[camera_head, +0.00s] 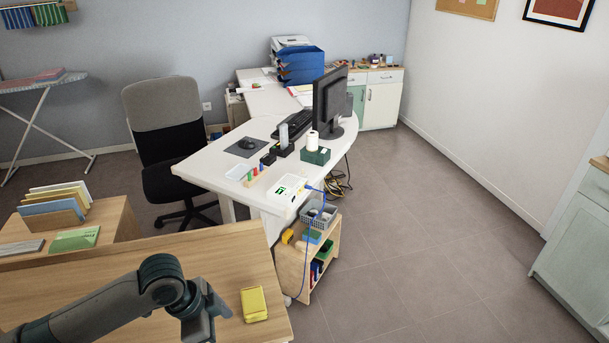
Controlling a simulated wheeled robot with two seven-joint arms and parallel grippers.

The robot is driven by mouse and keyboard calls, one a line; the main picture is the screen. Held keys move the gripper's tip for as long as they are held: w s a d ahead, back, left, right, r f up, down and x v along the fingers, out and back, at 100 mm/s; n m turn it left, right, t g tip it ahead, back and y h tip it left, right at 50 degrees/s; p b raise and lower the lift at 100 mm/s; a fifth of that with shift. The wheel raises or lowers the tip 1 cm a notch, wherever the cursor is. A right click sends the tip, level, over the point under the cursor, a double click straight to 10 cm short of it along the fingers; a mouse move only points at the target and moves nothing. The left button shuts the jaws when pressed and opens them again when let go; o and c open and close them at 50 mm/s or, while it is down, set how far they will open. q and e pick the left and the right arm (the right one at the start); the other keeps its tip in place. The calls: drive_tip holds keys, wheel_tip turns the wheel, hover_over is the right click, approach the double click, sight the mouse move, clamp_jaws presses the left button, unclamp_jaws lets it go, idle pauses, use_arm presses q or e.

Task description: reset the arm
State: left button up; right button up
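My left arm reaches in from the lower left over a light wooden table (150,262). Its wrist bends down near the bottom edge, and the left gripper (206,322) shows only in part there. Its fingertips are not clear, so I cannot tell if it is open or shut. A yellow box-like object (254,304) lies on the table just right of it, apart from it. My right arm and gripper are not in view.
A file rack (55,205) and a green book (75,239) are at left. Beyond stand an office chair (170,150), a white desk (215,158) with a monitor (328,100), and a small wooden shelf (293,268). The floor (430,220) at right is clear.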

use_arm(q)
drive_tip(key=s+d+f+n+t+h, duration=0.1)
drive_tip(key=s+d+f+n+t, duration=0.1)
drive_tip(key=s+d+f+n, duration=0.4)
drive_tip(key=s+a+f+n+y, duration=0.2)
drive_tip(key=s+a+n, duration=0.2)
drive_tip(key=s+a, duration=0.3)
drive_tip(key=s+a+f+n+y, duration=0.25)
drive_tip(key=s+a, duration=0.25)
drive_tip(key=s, duration=0.5)
wheel_tip(320, 180, down, 27)
drive_tip(key=s+a+f+g+b, duration=0.1)
drive_tip(key=s+a+f+g, duration=0.1)
drive_tip(key=s+f, duration=1.6)
drive_tip(key=shift+s+a+f, duration=0.25)
drive_tip(key=shift+s+f, duration=0.15)
drive_tip(key=shift+f, duration=0.25)
